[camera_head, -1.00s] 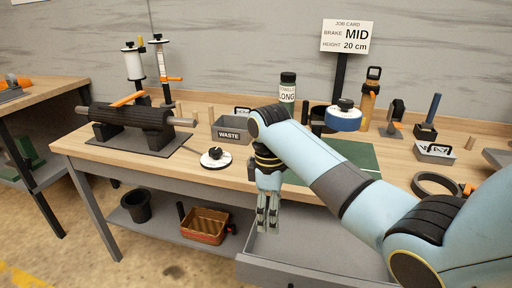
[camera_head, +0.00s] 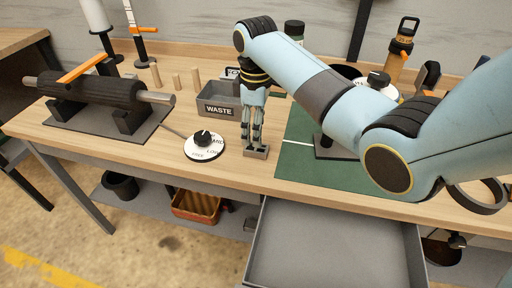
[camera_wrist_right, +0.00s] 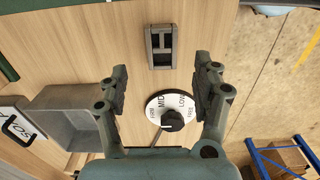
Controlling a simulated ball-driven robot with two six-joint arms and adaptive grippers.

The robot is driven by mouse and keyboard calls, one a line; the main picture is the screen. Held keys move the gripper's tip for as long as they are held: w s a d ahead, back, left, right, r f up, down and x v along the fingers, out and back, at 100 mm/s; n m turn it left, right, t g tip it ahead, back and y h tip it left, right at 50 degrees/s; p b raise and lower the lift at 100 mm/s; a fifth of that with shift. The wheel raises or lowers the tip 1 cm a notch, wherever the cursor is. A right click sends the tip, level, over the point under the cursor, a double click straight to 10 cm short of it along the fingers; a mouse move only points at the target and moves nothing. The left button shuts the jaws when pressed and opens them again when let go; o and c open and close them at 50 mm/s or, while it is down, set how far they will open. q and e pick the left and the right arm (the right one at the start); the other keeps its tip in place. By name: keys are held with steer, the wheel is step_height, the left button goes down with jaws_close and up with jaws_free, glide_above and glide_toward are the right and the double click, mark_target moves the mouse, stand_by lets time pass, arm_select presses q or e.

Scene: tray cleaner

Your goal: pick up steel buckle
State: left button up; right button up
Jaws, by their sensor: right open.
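The steel buckle (camera_head: 257,153) is a small grey rectangular frame lying on the wooden bench near its front edge. In the right wrist view the buckle (camera_wrist_right: 150,47) lies flat, with a crossbar and dark openings. My right gripper (camera_head: 252,141) points down, just above or at the buckle; its fingertips partly overlap it in the head view. In the wrist view the right gripper (camera_wrist_right: 162,76) is open and empty, with the buckle ahead of the fingertips and laterally between them. Whether they touch is unclear. My left gripper is not in view.
A round dial (camera_head: 204,146) and a grey WASTE bin (camera_head: 218,102) stand close by on the left. A green mat (camera_head: 300,165) lies to the right. A grey drawer (camera_head: 335,245) stands open below the front edge. A black roller (camera_head: 92,91) sits farther left.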

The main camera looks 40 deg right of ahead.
mark_target(256, 150)
steer(key=shift+f, duration=0.4)
steer(key=f, duration=0.4)
steer(key=shift+s+f, duration=0.2)
steer(key=shift+f, duration=0.35)
steer(key=shift+c, duration=1.5)
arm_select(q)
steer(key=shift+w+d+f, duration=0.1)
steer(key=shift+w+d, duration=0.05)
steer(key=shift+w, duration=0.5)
arm_select(e)
steer(key=c, duration=0.9)
steer(key=shift+c, duration=0.2)
